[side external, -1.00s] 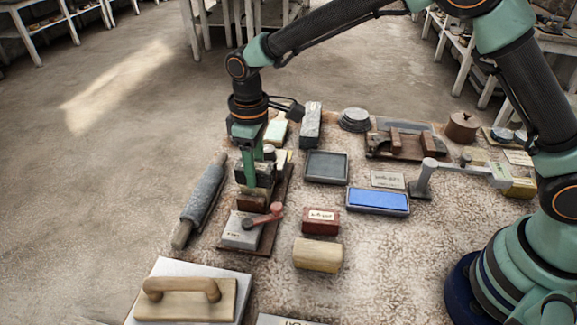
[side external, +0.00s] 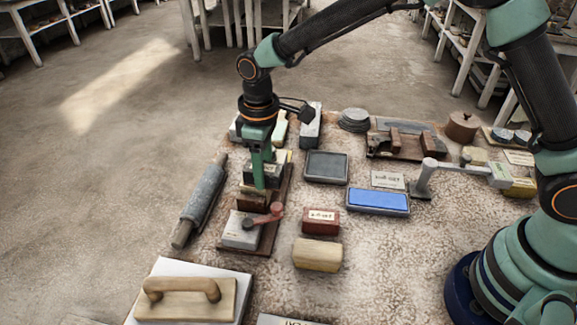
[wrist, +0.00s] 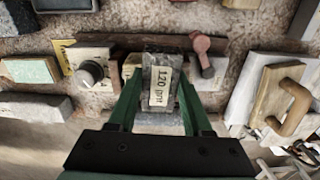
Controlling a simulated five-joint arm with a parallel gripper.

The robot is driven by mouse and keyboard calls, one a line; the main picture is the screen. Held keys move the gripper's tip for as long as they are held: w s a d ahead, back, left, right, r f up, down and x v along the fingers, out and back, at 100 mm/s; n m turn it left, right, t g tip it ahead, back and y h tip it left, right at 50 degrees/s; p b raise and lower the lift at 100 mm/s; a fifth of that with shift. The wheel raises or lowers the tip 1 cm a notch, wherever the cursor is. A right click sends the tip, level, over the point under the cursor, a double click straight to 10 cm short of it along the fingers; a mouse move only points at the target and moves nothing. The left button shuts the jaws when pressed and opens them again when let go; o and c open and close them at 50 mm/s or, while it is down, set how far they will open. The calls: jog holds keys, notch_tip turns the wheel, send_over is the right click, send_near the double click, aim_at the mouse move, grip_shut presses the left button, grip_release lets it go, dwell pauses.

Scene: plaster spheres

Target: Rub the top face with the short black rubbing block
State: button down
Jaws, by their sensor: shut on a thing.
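My gripper (side external: 260,178) is shut on a short dark block (wrist: 161,80), whose pale label reads "120 grit" in the wrist view. In the side external view the block (side external: 270,173) is partly behind my fingers. It is over the middle of a clamping fixture on a brown base board (side external: 269,235). A brown jaw (side external: 252,201) and a grey block with a red lever (side external: 266,217) stand at its near end. The face beneath the held block is hidden, so I cannot tell whether they touch.
A grey roller (side external: 203,200) lies left of the fixture. A dark tray (side external: 326,166), a blue-topped stone (side external: 378,201), a red block (side external: 321,221) and a tan wooden block (side external: 318,255) lie to its right. A wooden-handled float (side external: 186,298) is in front.

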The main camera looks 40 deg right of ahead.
jog(key=shift+s+d+f, duration=0.15)
jog(key=shift+s+d, duration=0.35)
jog(key=shift+s, duration=0.1)
jog(key=shift+w+a+r, duration=0.2)
jog(key=shift+w+a, duration=1.3)
jog(key=shift+w, duration=0.2)
jog(key=shift+s+d, duration=1)
jog(key=shift+s, duration=0.05)
jog(key=shift+s+d+f, duration=0.15)
jog(key=shift+s+d, duration=0.35)
jog(key=shift+s, duration=0.15)
jog(key=shift+w+a+r, duration=0.75)
jog(key=shift+w, duration=0.1)
